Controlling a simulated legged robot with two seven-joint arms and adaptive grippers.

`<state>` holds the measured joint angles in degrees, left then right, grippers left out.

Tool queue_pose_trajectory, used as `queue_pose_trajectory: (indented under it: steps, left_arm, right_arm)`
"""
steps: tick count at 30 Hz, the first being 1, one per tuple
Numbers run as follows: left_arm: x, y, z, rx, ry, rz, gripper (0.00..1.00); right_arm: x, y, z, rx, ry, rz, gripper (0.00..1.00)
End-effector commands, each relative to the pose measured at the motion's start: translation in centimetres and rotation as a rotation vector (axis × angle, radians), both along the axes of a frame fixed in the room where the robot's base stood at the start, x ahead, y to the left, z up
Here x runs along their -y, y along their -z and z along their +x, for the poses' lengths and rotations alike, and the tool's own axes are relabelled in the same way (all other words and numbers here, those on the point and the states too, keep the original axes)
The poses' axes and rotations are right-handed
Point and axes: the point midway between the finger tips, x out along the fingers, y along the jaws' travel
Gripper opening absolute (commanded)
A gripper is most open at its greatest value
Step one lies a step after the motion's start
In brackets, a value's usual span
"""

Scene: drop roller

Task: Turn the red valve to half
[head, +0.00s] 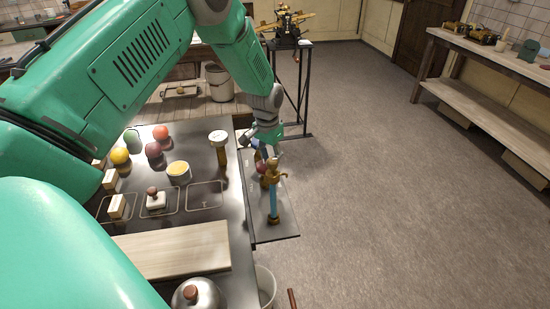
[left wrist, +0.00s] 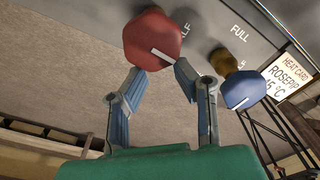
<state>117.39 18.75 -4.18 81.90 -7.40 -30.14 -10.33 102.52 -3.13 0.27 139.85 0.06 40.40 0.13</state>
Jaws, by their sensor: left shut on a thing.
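The red valve (left wrist: 150,35) is a faceted red knob with a white pointer bar, seen at the top of the left wrist view. The bar points to the lower right of that picture. A partly hidden label ending in "LF" sits just right of the knob. The red knob also shows small in the head view (head: 262,168). My left gripper (left wrist: 158,72) has its two fingertips at the knob's near edge, closed on it. In the head view my left gripper (head: 263,137) is beyond the counter's right edge. My right gripper is not in view.
A brass tap with a light blue column (head: 273,200) stands close by. Fruit and blocks occupy the counter (head: 236,205); right floor is clear.

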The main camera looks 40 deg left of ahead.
Motion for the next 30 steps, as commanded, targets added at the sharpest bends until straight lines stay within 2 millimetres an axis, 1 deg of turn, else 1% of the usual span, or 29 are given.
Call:
queue_pose_trajectory:
  steps: [1,9,21,22,23,24,25,30]
  left_arm:
    - [-0.2,1.79,-3.09,-0.085,-0.022,-0.007,0.0]
    - [0.01,1.71,-3.08,-0.084,-0.073,-0.006,0.0]
    - [0.0,1.73,-3.06,-0.084,-0.078,-0.007,0.0]
    - [0.0,1.73,-3.07,-0.084,-0.078,-0.007,0.35]
    - [0.01,1.73,-3.08,-0.085,-0.078,-0.007,0.46]
    - [0.01,1.76,-3.06,-0.084,-0.078,-0.007,0.6]
    - [0.03,1.73,-3.01,-0.083,-0.078,-0.007,0.63]
    - [0.2,1.63,-2.34,-0.077,-0.075,-0.007,0.63]
  right_arm:
    - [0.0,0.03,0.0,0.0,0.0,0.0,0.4]
    - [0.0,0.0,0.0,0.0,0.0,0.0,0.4]
    - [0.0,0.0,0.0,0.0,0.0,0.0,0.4]
    - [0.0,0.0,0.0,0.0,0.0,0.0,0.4]
    - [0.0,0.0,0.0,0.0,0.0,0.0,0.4]
    - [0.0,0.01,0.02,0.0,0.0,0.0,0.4]
    - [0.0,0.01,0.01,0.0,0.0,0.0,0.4]
    - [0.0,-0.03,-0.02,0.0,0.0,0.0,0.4]
